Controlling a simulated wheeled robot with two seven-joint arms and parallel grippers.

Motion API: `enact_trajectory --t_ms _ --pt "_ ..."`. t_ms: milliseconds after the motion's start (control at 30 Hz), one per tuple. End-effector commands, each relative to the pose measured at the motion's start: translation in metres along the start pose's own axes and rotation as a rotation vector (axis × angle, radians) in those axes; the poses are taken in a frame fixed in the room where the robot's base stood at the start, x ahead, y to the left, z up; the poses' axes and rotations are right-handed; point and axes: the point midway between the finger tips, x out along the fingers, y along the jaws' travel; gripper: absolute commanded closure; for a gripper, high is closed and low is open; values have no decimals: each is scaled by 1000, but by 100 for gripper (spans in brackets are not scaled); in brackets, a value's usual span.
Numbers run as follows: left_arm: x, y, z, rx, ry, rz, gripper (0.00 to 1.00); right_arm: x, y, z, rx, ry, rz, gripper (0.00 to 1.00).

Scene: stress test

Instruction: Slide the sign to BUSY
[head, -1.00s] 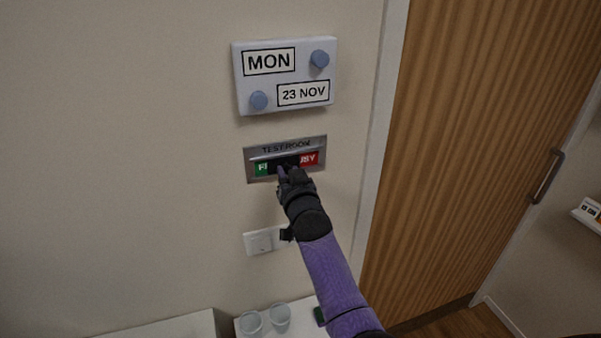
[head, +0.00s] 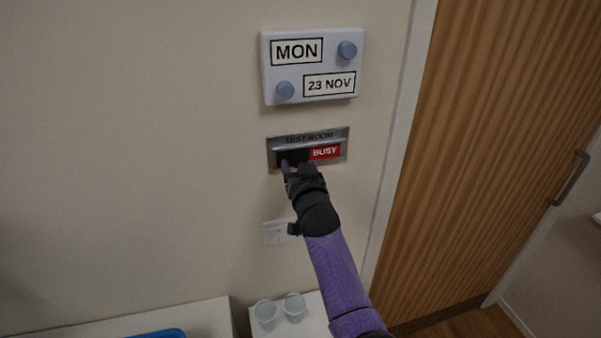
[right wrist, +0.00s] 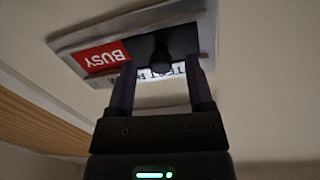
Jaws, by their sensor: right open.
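The sign (head: 272,160) is a grey metal plate on the wall, marked TEST ROOM. Its red BUSY field (head: 325,152) shows in full on the right, and no green shows. The dark slider (head: 291,157) covers the left part of the window. In the right wrist view the sign appears upside down, with the slider's round black knob (right wrist: 160,61) between my fingers. My right gripper (head: 294,168), also in the right wrist view (right wrist: 159,78), is open around the knob; contact with either finger is unclear. My left gripper is not in view.
A calendar board (head: 312,66) reading MON 23 NOV hangs above the sign. A light switch (head: 275,234) is below it. Two cups (head: 265,314) stand on a white surface lower down. A wooden door (head: 480,130) is at right.

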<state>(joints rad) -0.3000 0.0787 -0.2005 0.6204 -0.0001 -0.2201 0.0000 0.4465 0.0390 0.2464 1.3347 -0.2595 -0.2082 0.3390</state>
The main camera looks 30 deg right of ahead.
Motion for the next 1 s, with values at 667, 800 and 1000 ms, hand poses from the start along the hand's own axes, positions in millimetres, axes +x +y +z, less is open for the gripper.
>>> enact_trajectory --t_ms 667,800,1000 --pt "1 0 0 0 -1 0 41 -96 0 0 1 -1 -1 33" --pt "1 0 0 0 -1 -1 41 -96 0 0 1 -1 -1 33" --pt "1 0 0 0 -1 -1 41 -96 0 1 -2 -7 -1 33"
